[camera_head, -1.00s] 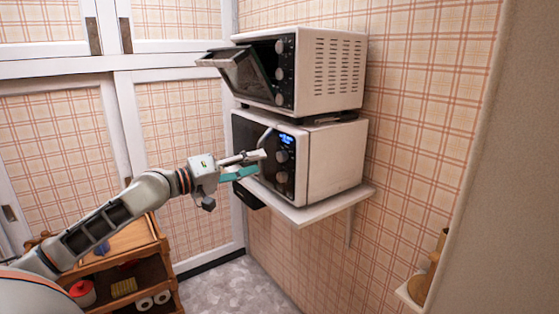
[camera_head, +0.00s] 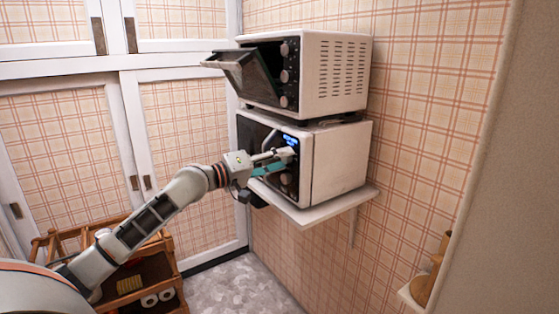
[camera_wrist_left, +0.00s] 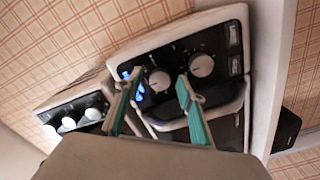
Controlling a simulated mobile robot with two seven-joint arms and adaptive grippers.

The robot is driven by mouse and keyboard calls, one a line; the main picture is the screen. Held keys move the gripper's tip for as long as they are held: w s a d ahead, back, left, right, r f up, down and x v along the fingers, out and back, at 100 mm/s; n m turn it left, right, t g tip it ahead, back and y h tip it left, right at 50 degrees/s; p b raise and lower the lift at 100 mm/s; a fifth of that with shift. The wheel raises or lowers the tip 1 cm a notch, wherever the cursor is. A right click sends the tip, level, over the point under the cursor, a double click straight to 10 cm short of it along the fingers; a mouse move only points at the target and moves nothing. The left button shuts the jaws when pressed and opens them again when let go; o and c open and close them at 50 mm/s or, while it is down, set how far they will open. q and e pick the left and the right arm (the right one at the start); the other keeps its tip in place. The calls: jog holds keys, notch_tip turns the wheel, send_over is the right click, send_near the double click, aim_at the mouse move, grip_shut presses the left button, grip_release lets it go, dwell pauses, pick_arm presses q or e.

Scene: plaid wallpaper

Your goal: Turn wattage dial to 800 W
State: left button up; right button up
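The white microwave (camera_head: 340,160) with a black front stands on a wall shelf; its blue display (camera_head: 290,140) is lit. My left gripper (camera_head: 282,160) is at its control panel, fingers apart. In the left wrist view, the upper dial (camera_wrist_left: 160,81) appears between the two teal-padded fingertips (camera_wrist_left: 160,88); I cannot tell whether they touch it. The lower dial (camera_wrist_left: 201,65) is beyond the right finger; it also shows in the head view (camera_head: 286,179). The gripper hides the upper dial in the head view. Dial markings are too small to read. My right gripper is out of view.
A toaster oven (camera_head: 335,75) with its door (camera_head: 248,75) tilted open sits on top of the microwave. The shelf (camera_head: 315,211) edge runs below my gripper. A wooden cart (camera_head: 165,265) stands at lower left, and white cabinets are behind.

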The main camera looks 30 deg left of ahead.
pick_arm(q)
jog(key=c, duration=1.1)
